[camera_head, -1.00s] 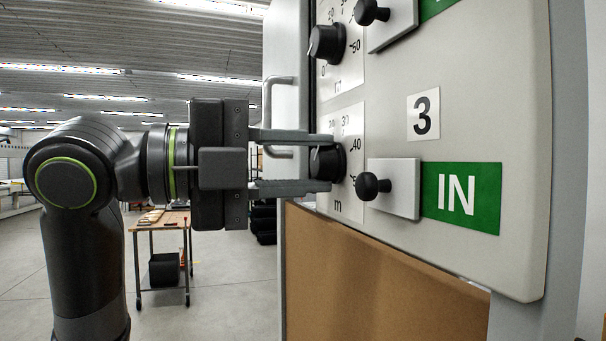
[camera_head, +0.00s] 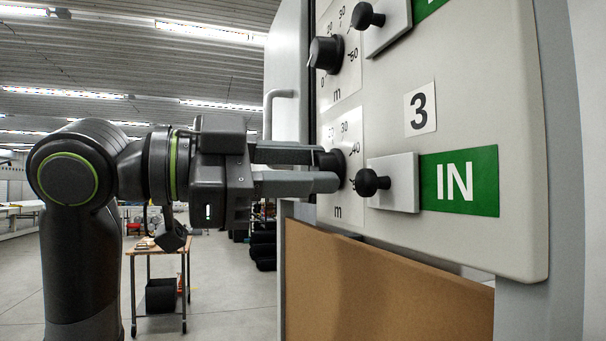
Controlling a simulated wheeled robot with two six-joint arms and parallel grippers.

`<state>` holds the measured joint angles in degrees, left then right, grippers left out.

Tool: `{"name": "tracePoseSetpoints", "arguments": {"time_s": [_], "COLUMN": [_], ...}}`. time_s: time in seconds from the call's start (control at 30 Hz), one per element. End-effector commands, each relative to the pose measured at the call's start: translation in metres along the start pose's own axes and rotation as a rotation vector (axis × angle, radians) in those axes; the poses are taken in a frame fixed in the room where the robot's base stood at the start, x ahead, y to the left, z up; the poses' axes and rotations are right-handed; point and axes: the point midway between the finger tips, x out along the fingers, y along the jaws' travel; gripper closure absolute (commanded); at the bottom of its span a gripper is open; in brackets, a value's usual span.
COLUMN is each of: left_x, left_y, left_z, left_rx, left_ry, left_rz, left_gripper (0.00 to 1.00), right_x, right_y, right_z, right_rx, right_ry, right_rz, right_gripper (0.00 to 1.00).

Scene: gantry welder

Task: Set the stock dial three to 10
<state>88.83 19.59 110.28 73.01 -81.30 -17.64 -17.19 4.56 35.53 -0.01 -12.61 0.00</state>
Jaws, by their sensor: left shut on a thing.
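The stock dial three is a black round knob (camera_head: 336,163) on a white scale plate (camera_head: 350,128) with figures such as 30 and 40 and the letter m. It sits left of the square label 3 (camera_head: 419,109) on the grey panel. My left gripper (camera_head: 328,170) comes in from the left and is shut on this knob, one finger above and one below. The fingers hide part of the knob and the left side of the scale, so I cannot read the setting. My right gripper is not in view.
Another dial (camera_head: 326,53) is above on the same panel. A black knob on a small plate (camera_head: 372,182) and a green IN sign (camera_head: 459,181) are close to the right. A metal handle (camera_head: 270,112) stands behind the fingers. A brown board (camera_head: 380,285) is below.

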Motion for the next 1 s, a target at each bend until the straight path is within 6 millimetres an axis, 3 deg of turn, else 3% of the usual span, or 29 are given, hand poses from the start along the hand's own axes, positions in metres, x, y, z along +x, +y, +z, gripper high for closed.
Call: {"name": "tracePoseSetpoints", "arguments": {"time_s": [0.6, 1.0], "left_x": [0.0, 0.0], "left_y": [0.001, 0.001], "left_z": [0.002, 0.001], "left_rx": [-0.578, -0.836], "left_ry": [-0.002, -0.003], "left_rz": [0.001, 0.002], "left_gripper": [0.93, 0.93], "right_x": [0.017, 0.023], "right_y": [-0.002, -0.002], "right_z": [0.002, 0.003], "right_rx": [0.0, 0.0], "right_ry": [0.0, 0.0], "right_rz": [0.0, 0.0], "right_gripper": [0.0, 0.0]}}
